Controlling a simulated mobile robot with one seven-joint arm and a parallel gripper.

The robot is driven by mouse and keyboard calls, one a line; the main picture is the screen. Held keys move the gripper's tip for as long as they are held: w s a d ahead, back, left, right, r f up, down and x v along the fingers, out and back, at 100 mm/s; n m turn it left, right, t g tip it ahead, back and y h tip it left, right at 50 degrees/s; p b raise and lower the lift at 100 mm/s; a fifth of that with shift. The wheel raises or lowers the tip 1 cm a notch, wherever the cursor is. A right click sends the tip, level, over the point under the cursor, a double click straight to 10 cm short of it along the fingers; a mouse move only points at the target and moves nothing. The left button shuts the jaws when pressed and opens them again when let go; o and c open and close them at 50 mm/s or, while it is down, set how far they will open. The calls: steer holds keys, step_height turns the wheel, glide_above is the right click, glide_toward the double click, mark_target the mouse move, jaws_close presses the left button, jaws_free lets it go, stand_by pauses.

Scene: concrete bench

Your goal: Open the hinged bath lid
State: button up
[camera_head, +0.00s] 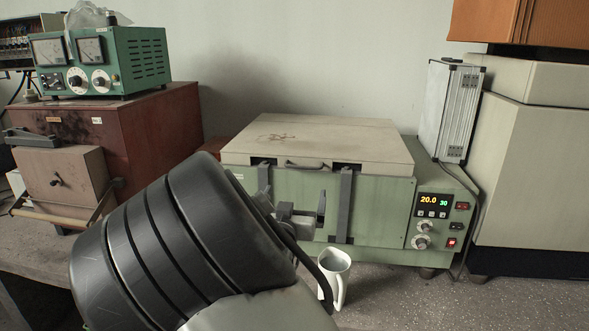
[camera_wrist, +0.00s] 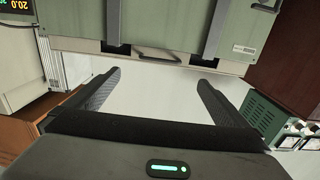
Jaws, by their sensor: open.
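The bath is a green box unit (camera_head: 380,215) with a control panel at its right end. Its beige lid (camera_head: 310,135) lies flat and shut on top, with a handle (camera_head: 305,166) at the middle of the front edge. The handle also shows in the wrist view (camera_wrist: 160,54), where the picture is upside down. My gripper (camera_head: 304,212) is in front of the bath's green front face, below the handle and apart from it. In the wrist view my gripper (camera_wrist: 159,79) has two dark fingers spread wide with nothing between them.
A white mug (camera_head: 334,275) stands on the bench (camera_head: 430,300) below my gripper. Two dark straps (camera_head: 344,205) run down the bath front. A silver case (camera_head: 448,110) stands at the right back. A green power supply (camera_head: 105,62) sits on a brown box (camera_head: 150,120) at left.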

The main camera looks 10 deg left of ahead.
mark_target(304, 168)
steer(key=w, duration=1.1)
steer(key=w+p, duration=0.1)
steer(key=w, duration=0.5)
steer(key=shift+w+d, duration=0.2)
steer(key=shift+d, duration=0.1)
steer(key=c, duration=1.1)
steer(key=shift+r, duration=0.15)
steer(key=shift+c, duration=0.4)
